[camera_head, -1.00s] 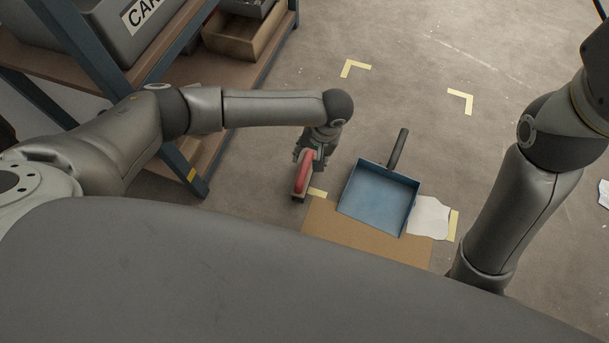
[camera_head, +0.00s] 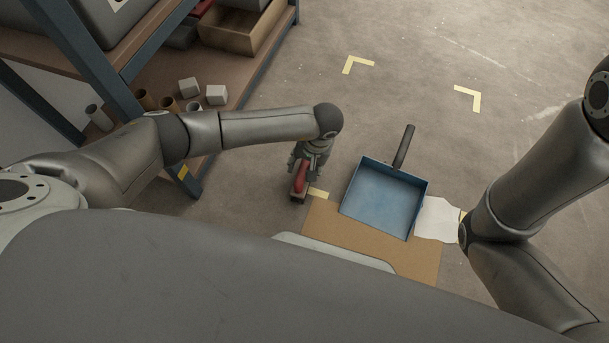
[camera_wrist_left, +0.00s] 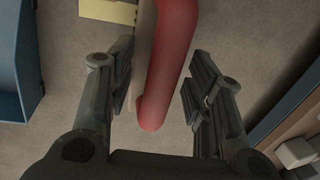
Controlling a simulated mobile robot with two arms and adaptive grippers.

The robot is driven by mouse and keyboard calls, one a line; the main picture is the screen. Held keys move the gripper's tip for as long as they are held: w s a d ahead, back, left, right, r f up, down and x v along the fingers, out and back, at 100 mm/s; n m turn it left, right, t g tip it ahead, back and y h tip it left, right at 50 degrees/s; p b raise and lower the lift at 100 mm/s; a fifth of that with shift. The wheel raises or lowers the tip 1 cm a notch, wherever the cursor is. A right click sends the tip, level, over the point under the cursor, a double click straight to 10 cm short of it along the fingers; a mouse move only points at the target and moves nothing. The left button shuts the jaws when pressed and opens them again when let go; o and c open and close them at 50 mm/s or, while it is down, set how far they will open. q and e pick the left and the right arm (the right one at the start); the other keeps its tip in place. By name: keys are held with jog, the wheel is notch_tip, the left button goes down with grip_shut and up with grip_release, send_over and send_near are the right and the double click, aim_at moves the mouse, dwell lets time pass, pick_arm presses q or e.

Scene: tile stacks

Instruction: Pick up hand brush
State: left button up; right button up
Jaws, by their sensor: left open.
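The hand brush (camera_head: 299,183) has a red handle and lies on the floor left of the cardboard sheet. My left gripper (camera_head: 311,163) is right over it. In the left wrist view the red handle (camera_wrist_left: 168,62) runs from the top edge down between the two open fingers of the left gripper (camera_wrist_left: 158,88). A gap shows between the handle and the right-hand finger. The left-hand finger is nearer the brush's pale side; contact cannot be told. In the head view the gripper hides part of the brush. My right gripper is not in view; only its arm shows.
A blue dustpan (camera_head: 386,199) with a dark handle lies on the cardboard sheet (camera_head: 421,259), beside white paper (camera_head: 436,220). A shelf rack (camera_head: 247,86) with bins, blocks and cups stands at left. Yellow tape corners (camera_head: 468,98) mark open floor beyond.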

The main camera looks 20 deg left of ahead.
pick_arm(q)
grip_shut()
dwell(0.3)
dwell(0.3)
